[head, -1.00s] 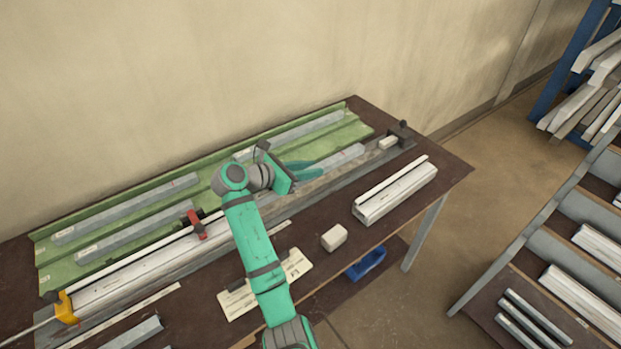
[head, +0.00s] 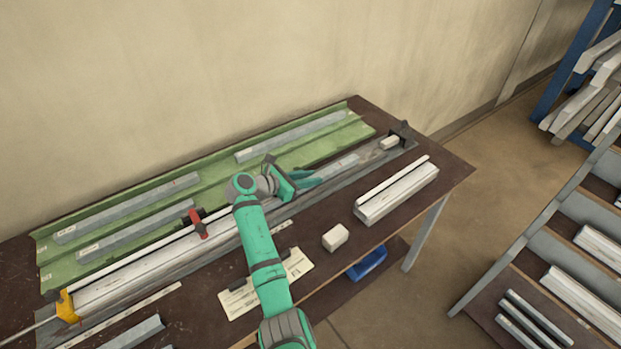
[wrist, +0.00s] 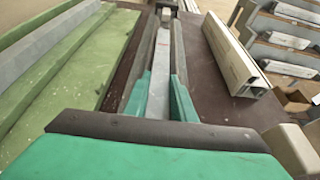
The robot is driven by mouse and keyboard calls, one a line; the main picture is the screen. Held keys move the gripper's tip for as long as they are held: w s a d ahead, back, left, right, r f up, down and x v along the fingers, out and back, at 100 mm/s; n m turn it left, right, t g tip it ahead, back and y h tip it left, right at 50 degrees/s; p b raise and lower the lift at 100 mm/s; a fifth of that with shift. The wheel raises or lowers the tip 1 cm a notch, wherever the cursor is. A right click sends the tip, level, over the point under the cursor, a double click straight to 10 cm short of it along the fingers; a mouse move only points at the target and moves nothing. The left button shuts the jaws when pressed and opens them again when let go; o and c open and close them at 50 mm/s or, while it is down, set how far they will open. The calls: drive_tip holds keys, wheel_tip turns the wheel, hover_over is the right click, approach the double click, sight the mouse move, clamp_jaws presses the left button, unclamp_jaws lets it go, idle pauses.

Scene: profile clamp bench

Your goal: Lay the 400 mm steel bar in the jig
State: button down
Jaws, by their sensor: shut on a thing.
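My gripper (head: 305,181) is over the right half of the jig, its green fingers shut on a grey steel bar (head: 345,162). In the wrist view the bar (wrist: 160,65) runs away from me between the fingers, lined up with the jig channel. The jig (head: 402,152) is a long grey channel along the bench, with a dark end stop at its far right. Its side walls (wrist: 178,50) show on both sides of the bar. The bar's near end is hidden by my gripper. I cannot tell whether the bar touches the channel floor.
A green tray (head: 360,131) with several grey bars lies behind the jig. A pale block (head: 389,143) sits near the end stop. A white profile (head: 396,190), a small pale block (head: 335,237) and a red clamp (head: 197,222) are nearby. A rack stands at right.

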drive_tip(key=shift+d, duration=0.2)
drive_tip(key=shift+d+f, duration=0.1)
drive_tip(key=shift+f, duration=0.3)
drive_tip(key=c, duration=1.5)
unclamp_jaws()
drive_tip(key=shift+s+f, duration=0.15)
drive_tip(key=shift+f, duration=0.05)
drive_tip(key=shift+r, duration=0.4)
wheel_tip(320, 180, up, 5)
hover_over(270, 203)
drive_tip(key=w+d, duration=0.3)
drive_tip(key=d, duration=0.1)
drive_tip(key=shift+w+a+r, duration=0.1)
drive_tip(key=shift+w+a, duration=0.1)
drive_tip(key=shift+a, duration=0.05)
